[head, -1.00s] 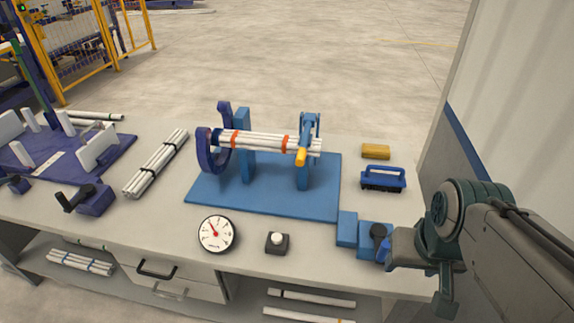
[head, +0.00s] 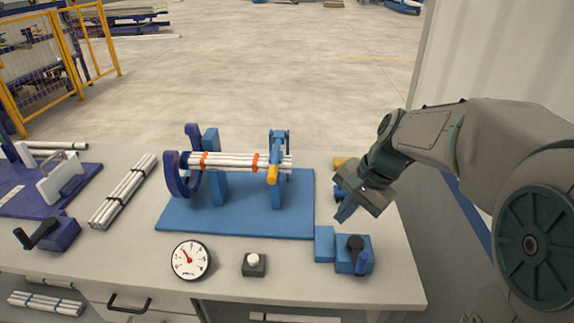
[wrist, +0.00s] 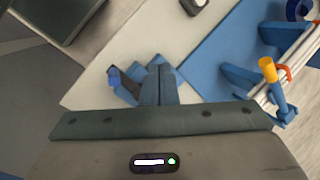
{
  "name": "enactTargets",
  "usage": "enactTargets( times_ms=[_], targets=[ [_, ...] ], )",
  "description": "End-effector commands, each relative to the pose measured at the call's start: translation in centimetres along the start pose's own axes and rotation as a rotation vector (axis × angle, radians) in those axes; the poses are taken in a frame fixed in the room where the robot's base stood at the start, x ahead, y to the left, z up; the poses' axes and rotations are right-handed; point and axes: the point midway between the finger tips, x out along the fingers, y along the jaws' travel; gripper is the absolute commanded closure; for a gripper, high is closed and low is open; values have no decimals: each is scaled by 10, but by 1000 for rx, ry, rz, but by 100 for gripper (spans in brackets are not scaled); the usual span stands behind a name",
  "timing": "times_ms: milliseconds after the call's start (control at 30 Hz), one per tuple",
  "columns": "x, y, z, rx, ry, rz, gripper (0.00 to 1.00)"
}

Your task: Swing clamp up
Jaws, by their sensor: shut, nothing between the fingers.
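The clamp (head: 279,150) is a blue arm with an orange-yellow handle (head: 273,174), on the right post of the blue stacking fixture. It lies over the bundle of white pipes (head: 228,162), which has orange bands. In the wrist view the orange-yellow handle (wrist: 268,69) shows at the right. My gripper (head: 345,210) has blue fingers and is shut and empty. It is above the table, to the right of the fixture and apart from the clamp. In the wrist view its fingers (wrist: 158,84) are together, pointing away from the camera.
A blue block with a black knob and blue lever (head: 356,254) stands below my gripper. A dial gauge (head: 190,260) and a button box (head: 253,264) stand at the front. A yellow sponge (head: 340,163) and a brush are partly hidden behind my gripper. Another pipe bundle (head: 124,191) lies left.

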Motion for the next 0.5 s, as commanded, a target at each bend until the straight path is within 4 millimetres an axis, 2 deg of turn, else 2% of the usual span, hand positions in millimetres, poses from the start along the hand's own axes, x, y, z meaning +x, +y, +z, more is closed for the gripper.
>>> enactTargets(
  times_ms=[200,500],
  targets=[
    [24,-41,-35,228,-134,-75,100],
    [60,-91,-85,532,-338,-164,100]
  ],
)
